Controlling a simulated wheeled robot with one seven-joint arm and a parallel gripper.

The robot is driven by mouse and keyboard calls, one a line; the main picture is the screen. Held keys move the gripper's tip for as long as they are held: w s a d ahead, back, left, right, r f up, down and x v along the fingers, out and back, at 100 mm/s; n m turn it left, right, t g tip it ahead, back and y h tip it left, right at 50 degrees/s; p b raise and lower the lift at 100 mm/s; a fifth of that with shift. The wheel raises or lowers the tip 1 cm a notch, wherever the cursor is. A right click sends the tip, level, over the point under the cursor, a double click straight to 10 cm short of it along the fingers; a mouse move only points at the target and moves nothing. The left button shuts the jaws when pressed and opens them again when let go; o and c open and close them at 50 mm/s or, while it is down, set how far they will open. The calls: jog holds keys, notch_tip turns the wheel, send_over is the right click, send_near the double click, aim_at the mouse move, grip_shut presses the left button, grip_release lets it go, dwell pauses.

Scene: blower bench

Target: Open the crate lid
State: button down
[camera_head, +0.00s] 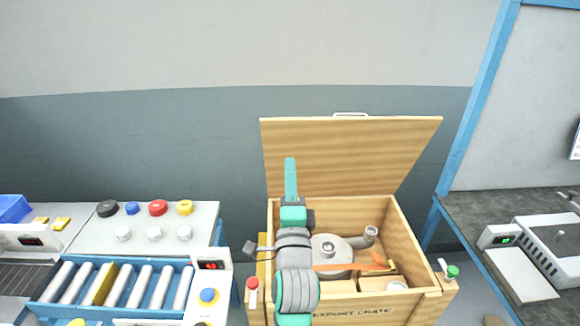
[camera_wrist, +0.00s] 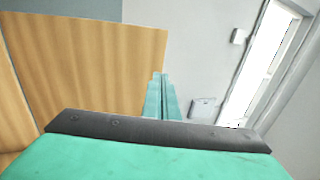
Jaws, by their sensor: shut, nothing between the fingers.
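The wooden crate (camera_head: 348,313), marked "EXPORT CRATE", stands in the middle right of the head view. Its lid (camera_head: 350,150) is raised, standing up at the back and leaning a little backward, with a pale handle (camera_head: 350,114) on its top edge. The lid also fills the left of the wrist view (camera_wrist: 90,60). My gripper (camera_head: 290,162) is shut and empty, pointing up in front of the lid's left part in the head view. In the wrist view its fingers (camera_wrist: 163,78) are together, just right of the lid's edge. I cannot tell whether they touch the lid.
Inside the crate are a grey blower (camera_head: 330,247) and an orange strip (camera_head: 345,266). A red-topped post (camera_head: 253,284) and a green-topped post (camera_head: 452,272) flank the crate front. A roller conveyor (camera_head: 120,284) is at left, a dark bench (camera_head: 480,215) at right.

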aim_at(287, 123)
jog(key=x, duration=1.2)
